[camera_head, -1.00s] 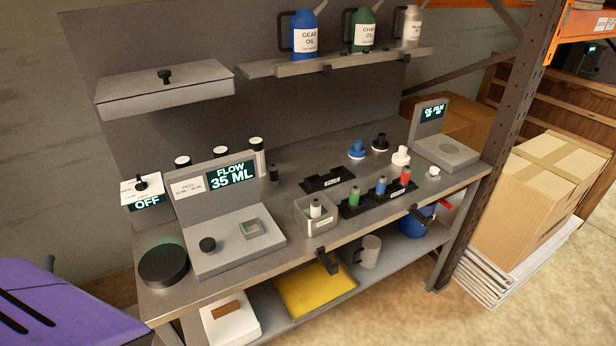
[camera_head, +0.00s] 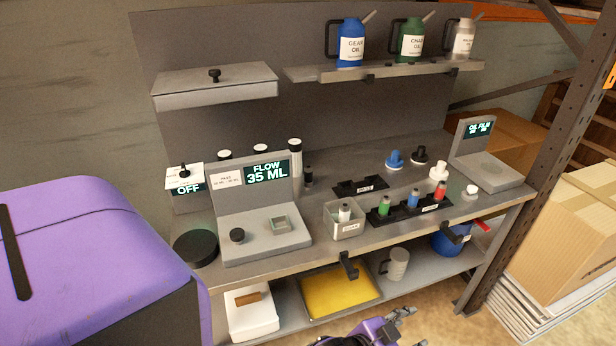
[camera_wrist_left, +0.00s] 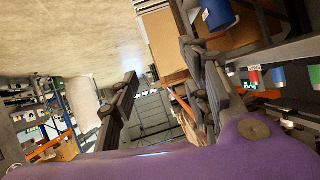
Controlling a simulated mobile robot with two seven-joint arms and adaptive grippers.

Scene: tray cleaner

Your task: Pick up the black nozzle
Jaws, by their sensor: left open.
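The black nozzle (camera_head: 419,156) stands on the workbench top (camera_head: 330,258), toward the back right. A blue nozzle (camera_head: 394,160) is to its left and a white nozzle (camera_head: 438,173) is in front of it. My left gripper (camera_head: 413,328) shows at the bottom edge of the head view, low in front of the bench and well away from the nozzle. Its fingers are apart and empty. In the left wrist view the gripper (camera_wrist_left: 160,64) is open with nothing between the fingers. The black nozzle cannot be made out there. My right gripper is not in view.
A black rack (camera_head: 410,209) with green, blue and red bottles stands in front of the nozzles. The oil film unit (camera_head: 490,172) is to the right. A shelf with oil cans hangs above.

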